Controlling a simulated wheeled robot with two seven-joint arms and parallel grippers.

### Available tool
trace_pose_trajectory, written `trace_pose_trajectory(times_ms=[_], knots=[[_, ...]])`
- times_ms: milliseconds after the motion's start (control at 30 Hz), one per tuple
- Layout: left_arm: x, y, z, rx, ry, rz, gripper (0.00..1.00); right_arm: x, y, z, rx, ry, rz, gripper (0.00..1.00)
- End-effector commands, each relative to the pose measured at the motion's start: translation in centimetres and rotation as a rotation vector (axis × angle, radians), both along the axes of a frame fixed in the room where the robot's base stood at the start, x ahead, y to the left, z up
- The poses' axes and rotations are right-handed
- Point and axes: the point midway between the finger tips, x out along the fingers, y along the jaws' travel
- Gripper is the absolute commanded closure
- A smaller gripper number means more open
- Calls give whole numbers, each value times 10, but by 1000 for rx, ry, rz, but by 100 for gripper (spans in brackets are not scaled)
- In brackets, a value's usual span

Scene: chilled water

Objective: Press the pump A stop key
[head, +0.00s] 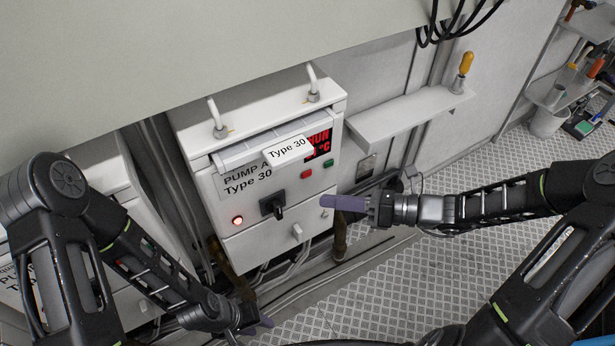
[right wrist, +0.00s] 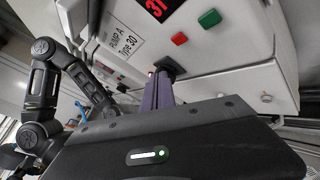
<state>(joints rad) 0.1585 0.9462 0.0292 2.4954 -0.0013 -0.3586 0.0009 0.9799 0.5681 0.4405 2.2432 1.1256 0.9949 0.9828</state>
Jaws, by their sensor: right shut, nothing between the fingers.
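The white pump A control box (head: 222,203) hangs on the wall in the middle of the head view, its label reading "PUMP A Type 30". On its front are a red key (head: 306,174) and a green key (head: 328,162), below a red lit display (head: 318,143). The keys also show in the right wrist view, red (right wrist: 179,39) and green (right wrist: 209,18). My right gripper (head: 324,201) is shut and empty, its purple fingers at the box's right side, below the keys and apart from them. My left gripper (head: 264,323) is low, below the box; its jaw opening is unclear.
A black rotary switch (head: 272,206) and a lit lamp (head: 238,221) sit lower on the box front. A shelf (head: 410,114) juts from the wall to the right. Another white cabinet (head: 135,230) stands at left. Chequer-plate floor (head: 370,290) lies open at right.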

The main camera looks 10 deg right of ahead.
Motion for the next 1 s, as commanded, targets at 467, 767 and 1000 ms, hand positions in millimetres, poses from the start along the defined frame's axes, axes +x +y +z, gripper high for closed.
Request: trace_pose_trajectory(times_ms=[467,767,1000], knots=[[0,0,-11,0,0,-1,64,44,17,0,0,-1,0,100],[0,0,-11,0,0,-1,64,45,18,0,1,0,-1,100],[0,0,-11,0,0,-1,64,45,18,0,1,0,-1,100]])
